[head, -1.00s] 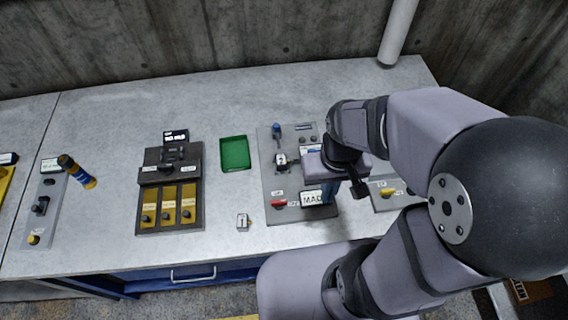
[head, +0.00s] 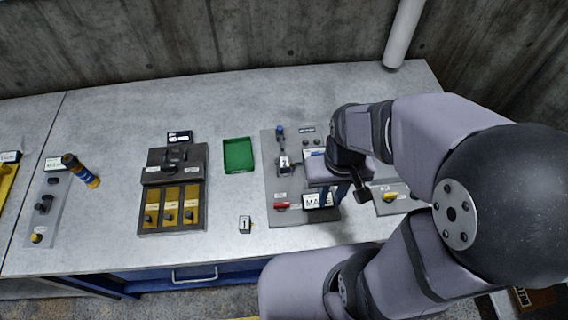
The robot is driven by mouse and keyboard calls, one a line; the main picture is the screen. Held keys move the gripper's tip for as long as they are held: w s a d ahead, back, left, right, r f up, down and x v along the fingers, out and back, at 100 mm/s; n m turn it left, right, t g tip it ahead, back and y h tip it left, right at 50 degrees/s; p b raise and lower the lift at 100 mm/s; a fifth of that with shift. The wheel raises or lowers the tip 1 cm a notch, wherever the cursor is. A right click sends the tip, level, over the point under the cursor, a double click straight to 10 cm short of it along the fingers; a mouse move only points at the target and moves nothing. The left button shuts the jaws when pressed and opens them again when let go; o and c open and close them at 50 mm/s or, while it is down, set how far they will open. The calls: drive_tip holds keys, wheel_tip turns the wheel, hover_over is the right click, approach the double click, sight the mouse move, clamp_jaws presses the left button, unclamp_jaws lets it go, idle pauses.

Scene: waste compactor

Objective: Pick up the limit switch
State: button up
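A small pale block marked 1 (head: 245,224) sits on the bench near its front edge. A similar block marked 2 (head: 284,163) is on the grey panel (head: 272,187). Both look like small switches; I cannot tell from the picture alone which is the limit switch. My gripper (head: 333,196) points down over the right part of the grey panel, close to a white label plate (head: 318,201). It is to the right of both blocks and apart from them. Its fingers are small and partly hidden by my arm, so their opening is unclear.
A green tray (head: 238,155) lies left of the grey panel. A dark unit with yellow strips (head: 172,190) stands further left, with a blue-and-orange cylinder (head: 80,171) beyond it. A red handle (head: 287,206) is on the panel. Bench around block 1 is clear.

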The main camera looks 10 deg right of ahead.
drive_tip(key=o, duration=1)
drive_tip(key=shift+c, duration=0.2)
